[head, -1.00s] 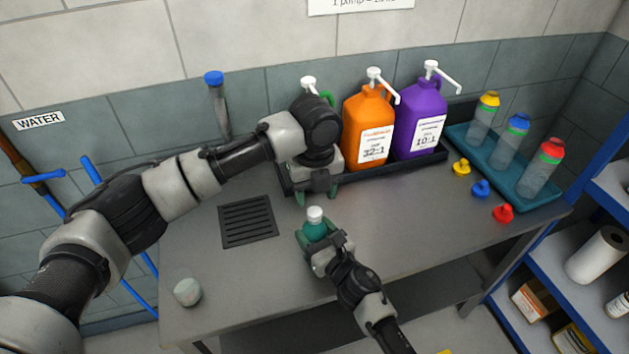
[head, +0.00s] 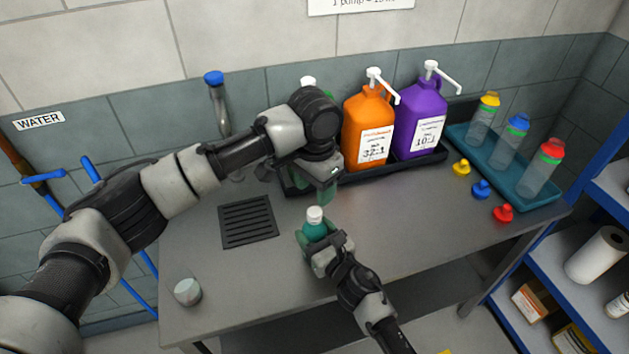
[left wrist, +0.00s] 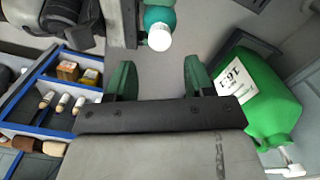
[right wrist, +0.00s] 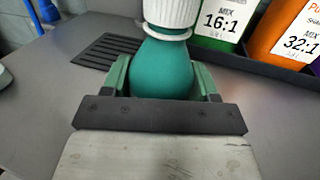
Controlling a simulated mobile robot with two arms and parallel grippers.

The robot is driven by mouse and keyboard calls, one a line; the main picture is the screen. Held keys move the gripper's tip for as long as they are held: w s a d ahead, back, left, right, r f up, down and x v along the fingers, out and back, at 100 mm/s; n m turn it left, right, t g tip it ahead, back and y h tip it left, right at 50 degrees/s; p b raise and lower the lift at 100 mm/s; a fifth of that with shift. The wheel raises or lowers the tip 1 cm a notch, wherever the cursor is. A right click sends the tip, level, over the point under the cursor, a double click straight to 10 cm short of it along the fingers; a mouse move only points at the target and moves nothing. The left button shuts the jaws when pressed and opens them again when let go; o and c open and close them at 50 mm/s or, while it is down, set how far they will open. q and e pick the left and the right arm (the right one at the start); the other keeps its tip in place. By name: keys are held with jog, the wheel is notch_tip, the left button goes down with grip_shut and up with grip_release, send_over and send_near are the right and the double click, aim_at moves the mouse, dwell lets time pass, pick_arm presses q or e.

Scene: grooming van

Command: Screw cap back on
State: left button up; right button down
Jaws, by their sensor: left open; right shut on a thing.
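In the right wrist view the bottle (right wrist: 163,70) sits between the fingers. A ribbed white cap (right wrist: 172,12) is on its neck; the picture cuts off its top, and I cannot tell how tight it is. The cap (head: 314,213) also tops the bottle in the head view. My left gripper (head: 320,192) is open and empty, above and behind the cap. In the left wrist view the cap (left wrist: 159,38) lies beyond the open fingers (left wrist: 158,80).
Green (left wrist: 258,100), orange (head: 367,128) and purple (head: 420,115) pump jugs stand in a black tray behind. A teal tray (head: 543,195) holds squeeze bottles, with coloured caps beside it. A drain grate (head: 248,221) and a pale round container (head: 187,292) are left.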

aim_at(314, 211)
pick_arm(q)
jog(key=n, duration=0.4)
jog(key=shift+r, duration=0.15)
jog(key=n, duration=0.4)
jog(key=shift+r, duration=0.1)
jog(key=n, duration=0.5)
jog(key=shift+r+n, duration=0.2)
jog(key=shift+n, duration=0.1)
jog(key=n, duration=0.4)
jog(key=shift+r, duration=0.1)
jog(key=shift+f, duration=4.05)
jog(key=shift+c, duration=0.3)
